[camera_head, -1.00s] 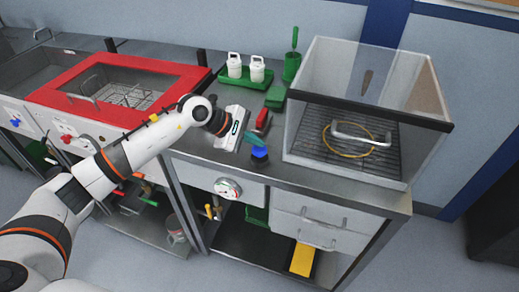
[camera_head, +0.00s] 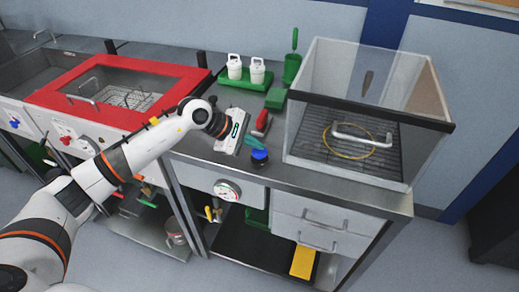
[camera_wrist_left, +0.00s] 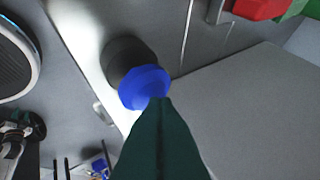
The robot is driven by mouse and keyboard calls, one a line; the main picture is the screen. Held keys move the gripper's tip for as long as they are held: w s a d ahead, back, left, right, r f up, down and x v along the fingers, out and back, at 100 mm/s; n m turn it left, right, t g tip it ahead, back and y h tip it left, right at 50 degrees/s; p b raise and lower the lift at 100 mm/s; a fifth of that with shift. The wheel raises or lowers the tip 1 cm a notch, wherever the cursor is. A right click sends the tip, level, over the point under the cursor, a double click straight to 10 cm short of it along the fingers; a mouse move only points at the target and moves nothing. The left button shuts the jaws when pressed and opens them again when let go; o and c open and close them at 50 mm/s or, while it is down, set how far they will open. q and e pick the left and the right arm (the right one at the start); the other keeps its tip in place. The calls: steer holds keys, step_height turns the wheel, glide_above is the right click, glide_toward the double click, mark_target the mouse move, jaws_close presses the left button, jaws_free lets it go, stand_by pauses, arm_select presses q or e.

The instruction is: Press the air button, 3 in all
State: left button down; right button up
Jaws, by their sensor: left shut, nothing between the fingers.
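The air button appears to be a blue cap on a dark round base (camera_head: 259,156), near the front edge of the worktop, left of the clear-walled box. In the left wrist view the blue cap (camera_wrist_left: 143,88) is at the middle, with its dark base (camera_wrist_left: 125,58) behind it. My left gripper (camera_head: 258,144) has teal fingers, shut and empty, just above and behind the button in the head view. In the wrist view the shut fingertips (camera_wrist_left: 160,101) overlap the cap's lower edge. I cannot tell whether they touch it. My right gripper is out of view.
The clear-walled box (camera_head: 350,163) with a grille stands right of the button. A red-handled item (camera_head: 262,123) and a green tray (camera_head: 238,80) with white bottles lie behind. A red-framed basin (camera_head: 60,82) is at the left. A gauge (camera_head: 227,190) is on the front panel.

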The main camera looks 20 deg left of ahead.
mark_target(255, 151)
arm_select(q)
steer(key=shift+f+b, duration=0.4)
steer(key=shift+f, duration=0.1)
steer(key=shift+r, duration=0.1)
stand_by(0.5)
steer(key=shift+r+p, duration=0.5)
steer(key=shift+r, duration=0.65)
steer(key=shift+r, duration=0.1)
steer(key=shift+r+p, duration=1)
steer(key=shift+r, duration=1.4)
